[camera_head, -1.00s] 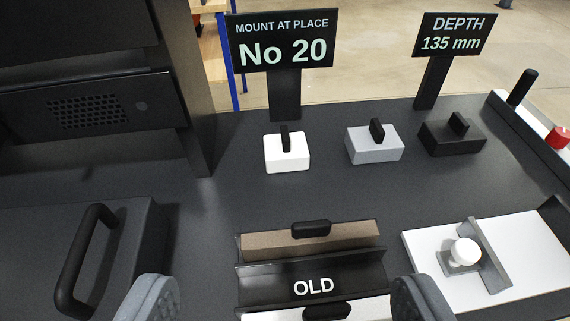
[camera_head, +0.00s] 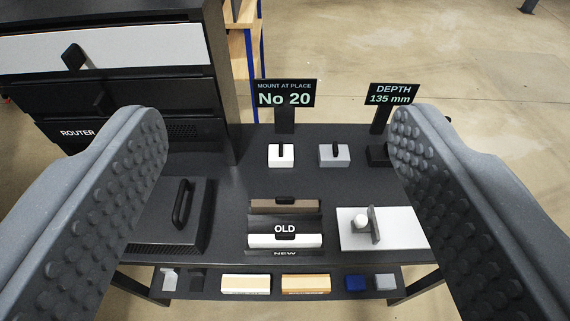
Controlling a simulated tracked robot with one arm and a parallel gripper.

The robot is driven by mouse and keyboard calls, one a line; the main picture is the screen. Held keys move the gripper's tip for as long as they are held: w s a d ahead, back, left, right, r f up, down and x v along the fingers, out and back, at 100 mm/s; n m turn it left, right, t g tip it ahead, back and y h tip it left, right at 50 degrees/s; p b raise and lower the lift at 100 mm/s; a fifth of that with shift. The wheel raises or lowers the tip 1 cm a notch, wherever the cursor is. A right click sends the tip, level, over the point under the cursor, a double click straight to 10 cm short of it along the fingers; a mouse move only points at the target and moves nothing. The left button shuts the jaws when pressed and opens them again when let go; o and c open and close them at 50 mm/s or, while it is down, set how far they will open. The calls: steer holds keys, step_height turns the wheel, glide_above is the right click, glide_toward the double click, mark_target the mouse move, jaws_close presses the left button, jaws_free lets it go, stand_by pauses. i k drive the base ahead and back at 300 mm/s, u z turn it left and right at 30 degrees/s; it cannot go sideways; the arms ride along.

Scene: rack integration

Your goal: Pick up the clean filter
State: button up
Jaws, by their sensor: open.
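The clean filter is a white bar with a black handle (camera_head: 260,241), standing in the front slot of a black holder (camera_head: 262,226), between the plates marked OLD and NEW. A brown filter (camera_head: 265,208) with a black handle stands in the slot behind the OLD plate. The lower part of the white filter is hidden by the NEW plate.
A white tray with a white knob (camera_head: 400,238) lies right of the holder, a dark box with a handle (camera_head: 203,235) left. Several small blocks, one white (camera_head: 281,160), stand behind, before the No 20 sign (camera_head: 285,94). A rack (camera_head: 150,50) rises at left.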

mark_target(279, 240)
steer(key=z, duration=1.5)
steer(key=k, duration=1.5)
steer(key=u, duration=0.9)
steer(key=i, duration=1)
